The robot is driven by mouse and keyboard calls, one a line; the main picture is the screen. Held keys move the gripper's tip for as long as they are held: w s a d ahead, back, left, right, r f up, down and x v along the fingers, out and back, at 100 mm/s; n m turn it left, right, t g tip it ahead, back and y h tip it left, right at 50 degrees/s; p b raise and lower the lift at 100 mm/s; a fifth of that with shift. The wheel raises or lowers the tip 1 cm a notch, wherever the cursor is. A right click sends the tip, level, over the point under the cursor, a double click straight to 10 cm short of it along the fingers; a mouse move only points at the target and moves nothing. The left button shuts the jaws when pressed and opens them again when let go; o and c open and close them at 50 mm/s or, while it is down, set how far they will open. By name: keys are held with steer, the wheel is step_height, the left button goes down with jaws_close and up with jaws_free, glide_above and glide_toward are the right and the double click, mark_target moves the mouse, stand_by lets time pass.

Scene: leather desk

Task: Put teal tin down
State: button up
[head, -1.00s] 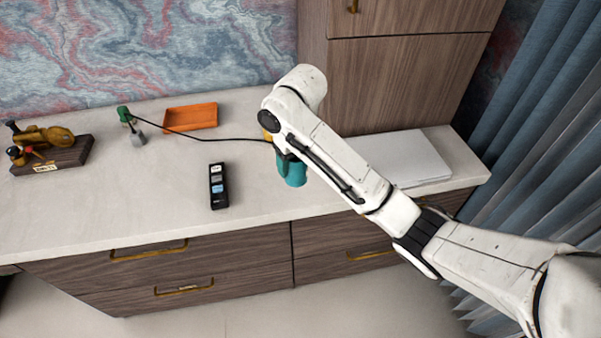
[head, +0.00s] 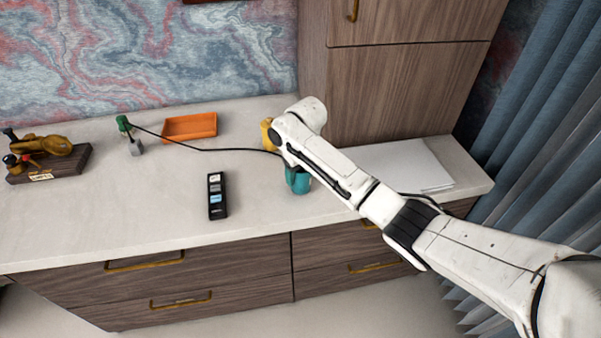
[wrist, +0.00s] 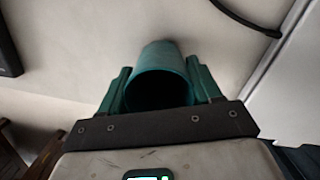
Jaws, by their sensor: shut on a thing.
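The teal tin (head: 298,181) is at the right part of the light desktop, under the end of my arm. In the wrist view the tin (wrist: 160,80) is a round, open-mouthed teal cylinder with a dark inside. My gripper (wrist: 162,88) has its two teal fingers on either side of the tin, shut on it. In the head view my arm hides the fingers and part of the tin. I cannot tell whether the tin's base touches the desktop.
A black remote-like block (head: 217,195) lies left of the tin. A black cable (head: 205,149) runs behind it from a green-topped item (head: 130,135). An orange tray (head: 190,127), a yellow item (head: 268,133) and a white flat stack (head: 405,165) stand around. Desktop between block and tin is clear.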

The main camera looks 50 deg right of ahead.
steer(key=shift+f, duration=0.2)
steer(key=o, duration=1.1)
steer(key=shift+c, duration=0.2)
